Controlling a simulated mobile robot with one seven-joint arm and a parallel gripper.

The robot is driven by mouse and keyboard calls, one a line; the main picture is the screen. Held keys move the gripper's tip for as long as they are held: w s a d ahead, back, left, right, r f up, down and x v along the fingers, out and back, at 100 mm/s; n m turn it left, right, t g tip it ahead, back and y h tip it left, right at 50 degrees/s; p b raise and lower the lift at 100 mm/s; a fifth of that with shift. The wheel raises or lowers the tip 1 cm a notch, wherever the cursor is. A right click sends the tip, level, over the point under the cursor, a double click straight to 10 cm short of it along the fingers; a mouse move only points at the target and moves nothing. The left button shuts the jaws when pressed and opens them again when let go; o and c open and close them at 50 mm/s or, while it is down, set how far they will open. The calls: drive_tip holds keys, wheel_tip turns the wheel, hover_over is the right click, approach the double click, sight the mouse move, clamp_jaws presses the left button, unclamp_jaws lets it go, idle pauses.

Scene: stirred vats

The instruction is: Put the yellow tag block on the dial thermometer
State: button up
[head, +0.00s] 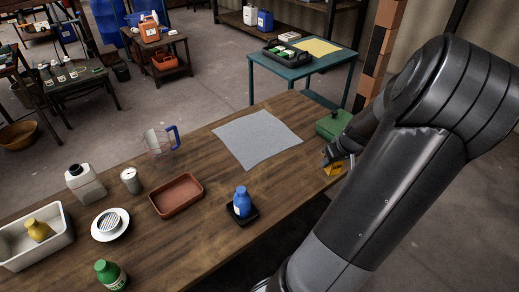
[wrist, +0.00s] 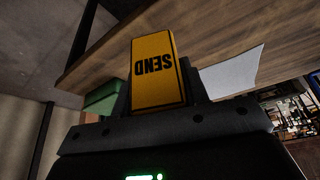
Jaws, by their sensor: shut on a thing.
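The yellow tag block (wrist: 155,75), with black edges and the word SEND, is held between the fingers of my gripper (wrist: 158,92). In the head view the block (head: 334,169) shows small below my gripper (head: 338,158), at the table's right end; I cannot tell whether it touches the table. A small grey cylinder with a pale round top (head: 130,180) stands upright at the left of the table and may be the dial thermometer. It is well apart from my gripper.
On the wooden table are a grey cloth (head: 257,137), a terracotta tray (head: 176,196), a blue bottle (head: 242,202) on a black tray, a clear jug (head: 158,141), a white jug (head: 84,184) and a white bin (head: 65,245). A green box (head: 334,124) is near my gripper.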

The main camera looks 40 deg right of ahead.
drive_tip(key=w+a+r+n+y, duration=0.15)
drive_tip(key=w+a+n, duration=0.25)
drive_tip(key=w+a, duration=0.45)
drive_tip(key=w+a+r+n+y, duration=0.1)
drive_tip(key=w+a+r+n, duration=0.3)
drive_tip(key=w, duration=0.7)
drive_tip(key=w+a+n+y, duration=0.2)
drive_tip(key=w+a+n, duration=0.1)
drive_tip(key=w+a, duration=0.6)
drive_tip(key=w+a+r+n+g, duration=0.1)
drive_tip(key=w+a+n, duration=0.15)
drive_tip(key=a, duration=0.55)
drive_tip(key=w+a+r+n+g+y, duration=0.1)
drive_tip(key=w+a+r+n, duration=0.1)
drive_tip(key=w+a, duration=0.35)
drive_tip(key=w+a+r+n, duration=0.1)
drive_tip(key=w+a+n, duration=0.1)
drive_tip(key=a, duration=0.7)
hover_over(126, 173)
drive_tip(key=shift+g, duration=0.3)
drive_tip(key=f, duration=0.6)
drive_tip(key=shift+s+d+f, duration=0.3)
drive_tip(key=shift+f, duration=0.1)
drive_tip(key=shift+w+a+f, duration=0.15)
drive_tip(key=shift+a+f, duration=0.15)
drive_tip(key=shift+f, duration=1.85)
